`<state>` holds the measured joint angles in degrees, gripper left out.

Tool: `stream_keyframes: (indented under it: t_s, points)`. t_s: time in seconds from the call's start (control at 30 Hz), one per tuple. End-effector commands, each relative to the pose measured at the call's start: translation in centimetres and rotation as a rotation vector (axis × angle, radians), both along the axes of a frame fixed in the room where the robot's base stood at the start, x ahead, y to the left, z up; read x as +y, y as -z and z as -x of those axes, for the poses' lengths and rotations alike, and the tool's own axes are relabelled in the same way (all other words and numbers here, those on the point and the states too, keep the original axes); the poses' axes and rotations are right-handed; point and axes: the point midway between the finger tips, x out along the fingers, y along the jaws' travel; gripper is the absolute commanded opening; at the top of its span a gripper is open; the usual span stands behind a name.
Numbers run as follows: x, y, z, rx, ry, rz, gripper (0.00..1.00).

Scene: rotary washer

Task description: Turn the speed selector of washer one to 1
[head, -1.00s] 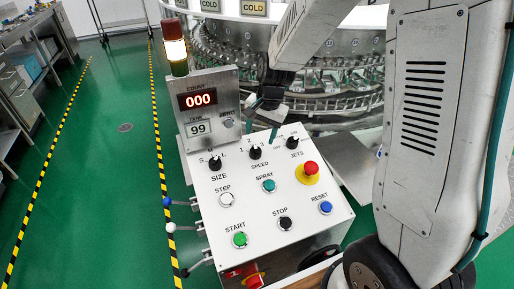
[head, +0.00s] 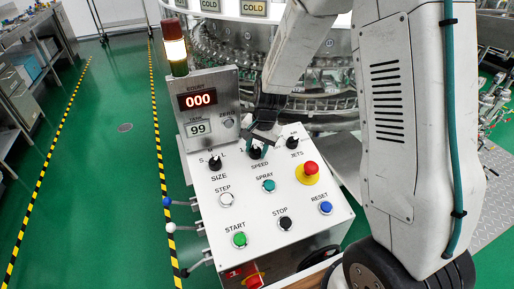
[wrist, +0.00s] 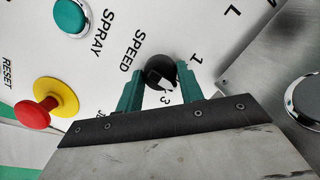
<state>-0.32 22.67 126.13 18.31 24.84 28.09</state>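The black speed selector (head: 256,153) is on the white sloped panel, in the row with the SIZE and JETS knobs. My gripper (head: 259,143) is over its upper side and hides most of its numbers. In the wrist view my gripper (wrist: 161,88) has its two teal fingers apart, one on each side of the speed selector (wrist: 157,70). The fingers are close to the knob; contact is not clear. The "1" (wrist: 196,59) shows beside the right finger and the "3" shows between the fingers. The pointer's exact setting is unclear.
The SIZE knob (head: 215,163) and JETS knob (head: 292,142) stand on either side. Below are the red emergency button (head: 310,169), teal SPRAY button (head: 268,186) and other push buttons. The display box (head: 209,110) reading 000 rises behind the panel's left.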

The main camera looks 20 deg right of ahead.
Motion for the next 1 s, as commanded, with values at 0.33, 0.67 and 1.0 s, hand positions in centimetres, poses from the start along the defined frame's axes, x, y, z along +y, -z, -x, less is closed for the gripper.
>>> stream_keyframes:
  t_s: [0.33, 0.67, 1.0]
  points:
    - [0.03, -0.04, -0.03, 0.000, -0.036, 0.010, 0.15]
    - [0.09, -0.03, -0.07, 0.000, -0.242, 0.065, 0.15]
    - [0.22, -0.06, -0.12, 0.000, -0.520, 0.140, 0.15]
